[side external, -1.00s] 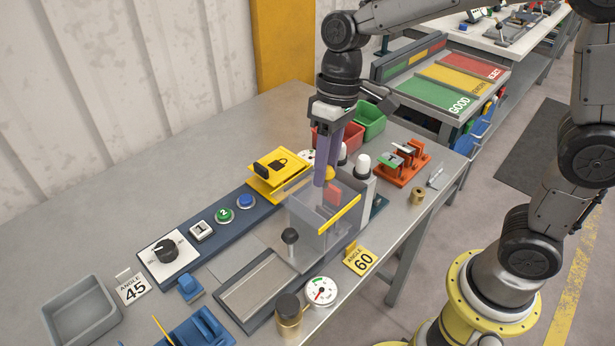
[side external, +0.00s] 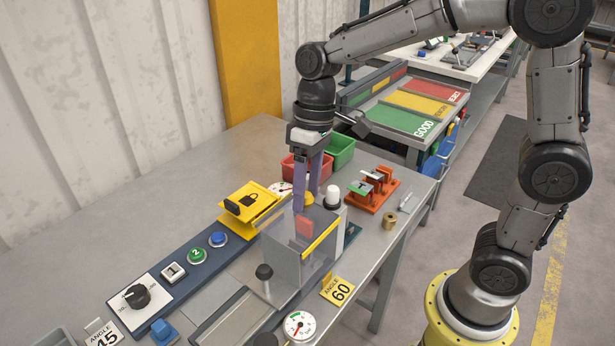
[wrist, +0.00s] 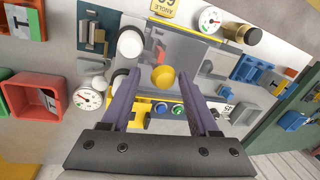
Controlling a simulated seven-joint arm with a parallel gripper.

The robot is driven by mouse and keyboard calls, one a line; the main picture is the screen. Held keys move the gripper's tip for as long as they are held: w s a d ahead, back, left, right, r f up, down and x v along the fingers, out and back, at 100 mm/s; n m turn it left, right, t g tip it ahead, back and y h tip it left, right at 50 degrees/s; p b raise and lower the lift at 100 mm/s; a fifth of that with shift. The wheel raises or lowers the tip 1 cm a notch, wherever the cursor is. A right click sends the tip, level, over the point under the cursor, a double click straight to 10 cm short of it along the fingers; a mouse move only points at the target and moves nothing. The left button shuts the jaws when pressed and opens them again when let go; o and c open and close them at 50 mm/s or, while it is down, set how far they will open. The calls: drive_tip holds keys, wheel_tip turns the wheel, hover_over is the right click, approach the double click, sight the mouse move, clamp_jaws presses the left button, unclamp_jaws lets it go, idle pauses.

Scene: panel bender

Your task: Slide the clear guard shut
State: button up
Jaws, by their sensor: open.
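The clear guard (side external: 283,262) is a see-through box with a yellow edge strip (side external: 321,240), standing over the machine's work area. A red part shows through it. A round yellow knob (side external: 308,199) sits by the guard's back top edge. My gripper (side external: 307,200) points down with its purple fingers apart, one on each side of the knob. In the wrist view the knob (wrist: 164,77) lies between the open fingers (wrist: 160,95), with grey panel around it. I cannot tell whether either finger touches the knob.
White-capped posts (side external: 333,196) stand close right of my fingers. A yellow lock plate (side external: 249,205) is to the left, red and green bins (side external: 341,150) behind, and an orange fixture (side external: 372,189) to the right. The bench's back left is clear.

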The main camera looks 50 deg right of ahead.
wheel_tip(320, 180, up, 14)
drive_tip(key=d, duration=0.2)
drive_tip(key=shift+w+d+f, duration=0.2)
drive_tip(key=shift+d, duration=0.1)
drive_tip(key=s+d+t, duration=0.3)
drive_tip(key=s, duration=0.9)
drive_tip(key=s+d+f+m+t+h, duration=0.2)
drive_tip(key=s+f+t, duration=0.1)
drive_tip(key=f, duration=0.6)
drive_tip(key=shift+s+d+f, duration=0.2)
drive_tip(key=shift+s+d, duration=0.05)
drive_tip(key=shift+s, duration=0.65)
